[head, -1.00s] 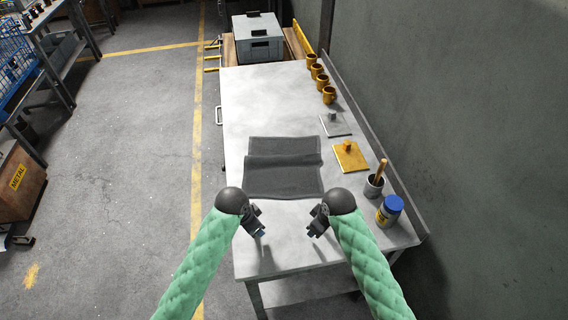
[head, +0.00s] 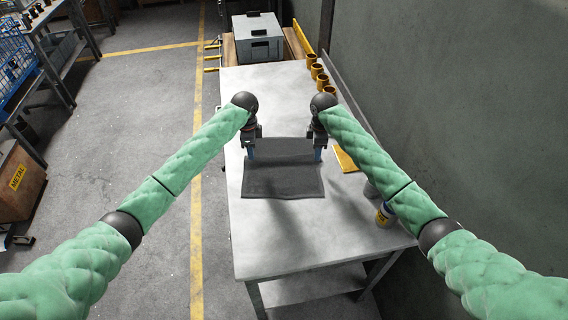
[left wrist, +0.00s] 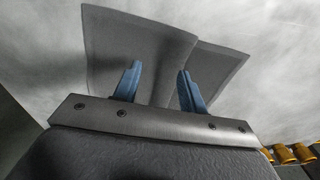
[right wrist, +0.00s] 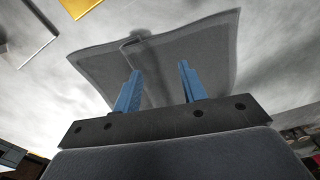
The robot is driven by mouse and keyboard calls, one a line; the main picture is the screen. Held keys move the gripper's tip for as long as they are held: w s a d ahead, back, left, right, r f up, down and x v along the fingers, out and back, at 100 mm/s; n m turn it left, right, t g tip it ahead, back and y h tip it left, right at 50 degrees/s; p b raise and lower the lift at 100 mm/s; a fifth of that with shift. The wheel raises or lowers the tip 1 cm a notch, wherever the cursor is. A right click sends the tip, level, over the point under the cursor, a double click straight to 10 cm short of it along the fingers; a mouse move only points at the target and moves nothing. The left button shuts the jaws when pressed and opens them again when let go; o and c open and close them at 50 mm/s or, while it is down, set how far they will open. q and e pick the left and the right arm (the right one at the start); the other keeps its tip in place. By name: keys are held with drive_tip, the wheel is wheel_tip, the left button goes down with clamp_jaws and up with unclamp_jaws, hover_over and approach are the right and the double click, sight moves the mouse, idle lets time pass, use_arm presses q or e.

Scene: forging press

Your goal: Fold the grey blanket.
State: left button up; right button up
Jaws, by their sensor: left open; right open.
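The grey blanket (head: 284,182) lies on the worktable with a raised fold line across it, its near part flat toward the table's front. My left gripper (head: 250,156) is open above the blanket's left side near the fold. My right gripper (head: 318,156) is open above its right side at about the same depth. In the left wrist view the blanket (left wrist: 140,50) spreads beyond the open blue fingers. In the right wrist view the blanket (right wrist: 190,55) shows a fold ridge beyond the open fingers. I cannot tell whether the fingertips touch the cloth.
On the table's right side are several orange mugs (head: 317,74), a yellow plate (head: 345,160) partly behind my right arm, and a jar (head: 384,215). A grey crate (head: 258,38) stands beyond the far end. The table's front (head: 300,240) is clear.

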use_arm(q)
drive_tip(key=w+a+r, duration=0.1)
drive_tip(key=w, duration=0.1)
use_arm(e)
drive_tip(key=w+r, duration=0.1)
drive_tip(key=w, duration=0.1)
use_arm(q)
hover_over(251, 165)
drive_tip(key=shift+w+f, duration=0.1)
drive_tip(key=shift+f, duration=3.65)
use_arm(e)
hover_over(317, 165)
drive_tip(key=shift+w+f, duration=0.1)
drive_tip(key=shift+f, duration=3.7)
use_arm(q)
drive_tip(key=shift+f+b, duration=0.7)
use_arm(e)
drive_tip(key=shift+f, duration=0.65)
use_arm(q)
drive_tip(key=shift+f, duration=0.15)
clamp_jaws()
use_arm(e)
clamp_jaws()
drive_tip(key=shift+r, duration=0.1)
